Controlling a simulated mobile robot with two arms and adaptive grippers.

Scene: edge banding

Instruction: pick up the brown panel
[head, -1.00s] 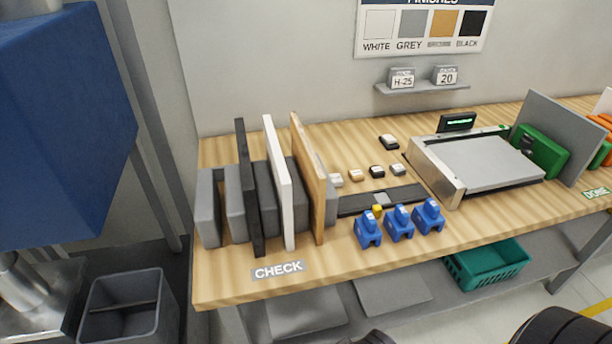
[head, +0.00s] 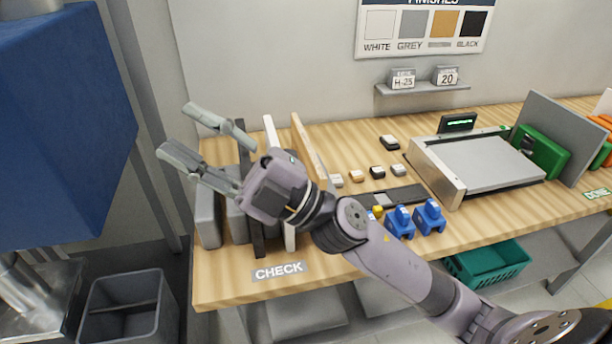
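The brown panel (head: 307,146) stands upright on edge in the grey rack (head: 207,215) at the left of the bench. Its upper part shows; its lower part is hidden behind my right arm. A white panel (head: 290,238) and a black panel (head: 257,232) stand to its left, partly hidden by my gripper. My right gripper (head: 177,129) reaches across in front of the panels, fingers spread and empty. Its fingertips point left, beyond the black panel, so the brown panel is not between them. My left gripper is not in view.
Blue clamps (head: 429,216) stand right of the rack, one partly hidden by my arm. Further right are a machine with a grey plate (head: 480,162) and a green block (head: 541,152). A teal basket (head: 487,266) sits below. Small blocks (head: 377,172) lie behind the clamps.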

